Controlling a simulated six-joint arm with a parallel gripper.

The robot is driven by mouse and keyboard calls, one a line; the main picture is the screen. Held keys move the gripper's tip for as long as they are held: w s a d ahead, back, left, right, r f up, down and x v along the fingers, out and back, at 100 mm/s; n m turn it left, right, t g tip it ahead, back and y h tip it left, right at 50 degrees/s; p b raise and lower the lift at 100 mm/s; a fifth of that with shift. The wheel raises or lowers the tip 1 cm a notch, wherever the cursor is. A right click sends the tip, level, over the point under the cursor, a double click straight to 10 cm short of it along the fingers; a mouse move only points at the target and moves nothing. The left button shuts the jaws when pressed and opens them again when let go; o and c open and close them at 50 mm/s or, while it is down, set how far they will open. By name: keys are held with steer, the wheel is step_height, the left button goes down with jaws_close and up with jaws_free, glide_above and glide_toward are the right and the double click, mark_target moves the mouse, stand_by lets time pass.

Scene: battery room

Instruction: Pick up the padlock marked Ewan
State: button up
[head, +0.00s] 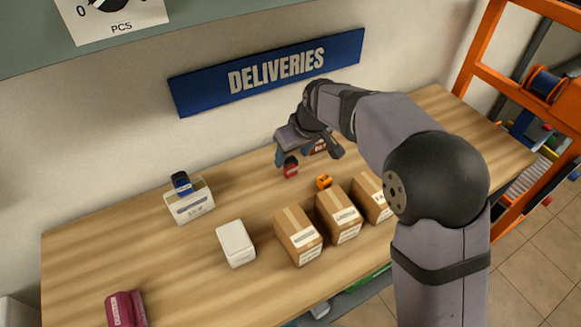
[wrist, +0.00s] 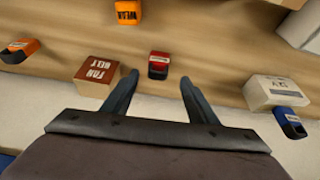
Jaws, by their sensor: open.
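Several small padlocks are in view; I cannot tell for certain which is marked Ewan. A red padlock with a dark shackle (head: 290,170) stands on the table; in the wrist view it (wrist: 158,65) shows just beyond and between my fingertips. An orange padlock (head: 324,182) lies nearer the cartons, and one (wrist: 127,13) with blurred dark lettering shows at the wrist view's top. Another orange padlock (wrist: 18,50) is at its left. My gripper (wrist: 160,77) is open and empty, above the table near the red padlock.
A brown Fan Belt box (wrist: 97,73) stands close beside one finger. The white labelled box (head: 190,207) and a plain white box (head: 236,243) are to the left. Several brown cartons (head: 298,236) line the front edge. The wall with the Deliveries sign (head: 268,72) is behind.

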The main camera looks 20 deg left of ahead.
mark_target(291, 159)
steer(key=shift+p+x, duration=0.95)
steer(key=shift+x, duration=1.6)
steer(key=shift+w+d, duration=0.15)
steer(key=shift+w, duration=0.05)
steer(key=c, duration=1.2)
